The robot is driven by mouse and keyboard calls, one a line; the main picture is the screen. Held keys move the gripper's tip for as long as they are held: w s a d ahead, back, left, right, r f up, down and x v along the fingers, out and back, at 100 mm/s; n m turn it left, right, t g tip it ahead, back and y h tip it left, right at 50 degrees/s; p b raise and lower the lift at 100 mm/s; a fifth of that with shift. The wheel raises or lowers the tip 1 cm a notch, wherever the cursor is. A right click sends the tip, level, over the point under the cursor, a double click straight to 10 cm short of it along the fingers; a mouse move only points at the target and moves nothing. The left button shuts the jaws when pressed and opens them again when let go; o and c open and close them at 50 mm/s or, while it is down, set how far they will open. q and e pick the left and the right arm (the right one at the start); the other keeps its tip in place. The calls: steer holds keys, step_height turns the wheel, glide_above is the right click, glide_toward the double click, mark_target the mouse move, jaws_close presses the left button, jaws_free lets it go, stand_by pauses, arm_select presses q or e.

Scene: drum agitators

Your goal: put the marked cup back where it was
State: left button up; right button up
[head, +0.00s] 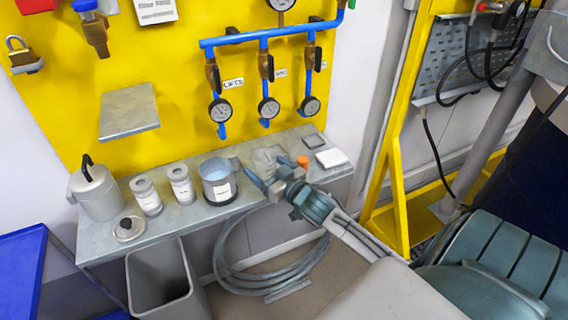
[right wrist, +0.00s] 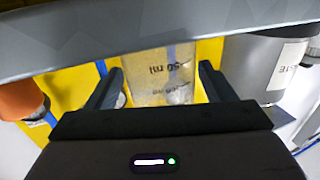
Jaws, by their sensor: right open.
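A clear measuring cup with dark "50 ml" marks (right wrist: 160,82) shows between the fingers of my right gripper in the right wrist view. In the head view the see-through cup (head: 265,158) is partly hidden by my right gripper (head: 268,173). The gripper is open, with one finger on each side of the cup; I cannot tell if either touches it. The cup seems to be at the metal shelf (head: 180,222), but its base is hidden. My left gripper is not in view.
A grey labelled pot (head: 219,190) stands left of the gripper. An orange-capped item (head: 303,162) and a white pad (head: 331,158) are to its right. Two labelled jars (head: 147,198), a lidded can (head: 97,192) and a loose lid (head: 129,228) stand farther left. Blue pipes (head: 264,70) hang above.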

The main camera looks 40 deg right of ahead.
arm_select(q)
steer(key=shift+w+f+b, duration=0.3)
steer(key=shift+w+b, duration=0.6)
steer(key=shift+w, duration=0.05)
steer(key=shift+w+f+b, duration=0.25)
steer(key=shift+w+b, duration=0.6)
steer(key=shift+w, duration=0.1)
arm_select(e)
steer(key=s, duration=1)
steer(key=shift+s+d, duration=0.15)
steer(key=shift+d, duration=0.25)
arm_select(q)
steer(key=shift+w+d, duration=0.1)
